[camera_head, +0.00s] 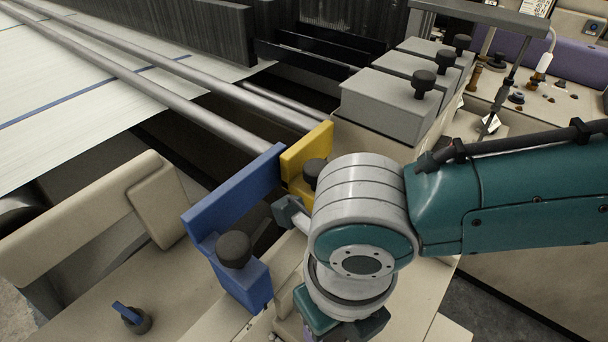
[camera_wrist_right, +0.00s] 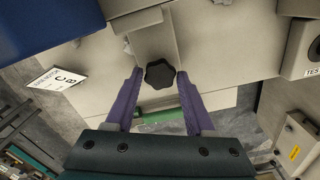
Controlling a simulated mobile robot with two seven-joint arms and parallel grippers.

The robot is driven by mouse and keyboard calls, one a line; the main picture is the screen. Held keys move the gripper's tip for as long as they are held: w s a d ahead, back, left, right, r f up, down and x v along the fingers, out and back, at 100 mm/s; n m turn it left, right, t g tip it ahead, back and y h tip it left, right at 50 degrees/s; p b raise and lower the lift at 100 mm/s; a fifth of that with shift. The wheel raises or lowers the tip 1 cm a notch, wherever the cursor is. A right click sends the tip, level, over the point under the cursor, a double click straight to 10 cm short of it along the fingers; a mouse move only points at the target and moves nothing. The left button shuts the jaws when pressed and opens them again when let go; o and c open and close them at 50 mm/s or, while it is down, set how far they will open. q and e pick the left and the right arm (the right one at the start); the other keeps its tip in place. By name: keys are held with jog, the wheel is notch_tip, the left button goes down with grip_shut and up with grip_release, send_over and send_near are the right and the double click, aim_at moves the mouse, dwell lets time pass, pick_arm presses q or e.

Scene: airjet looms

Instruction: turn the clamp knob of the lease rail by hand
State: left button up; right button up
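A dark lobed knob (camera_wrist_right: 160,74) stands on a pale beige part in the right wrist view. My right gripper (camera_wrist_right: 159,74) has its two purple fingers apart, one on each side of the knob, with a small gap visible on both sides. In the head view my right arm comes in from the right and its wrist hides this knob and most of the gripper. A blue bracket (camera_head: 234,194) with a round black knob (camera_head: 234,249) and a yellow bracket (camera_head: 306,152) with a black knob (camera_head: 312,170) stand beside the wrist. My left gripper is not in view.
Long grey bars (camera_head: 190,106) run from the brackets over the white warp sheet (camera_head: 50,100). Grey boxes with black knobs (camera_head: 388,103) stand behind my wrist. A small blue-handled switch (camera_head: 132,318) is at front left. A white label (camera_wrist_right: 57,79) shows left of the fingers.

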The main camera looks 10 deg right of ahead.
jog(key=shift+o, duration=1)
jog(key=shift+r, duration=0.1)
jog(key=shift+r+p, duration=1)
jog(key=shift+p, duration=0.05)
jog(key=shift+f, duration=0.1)
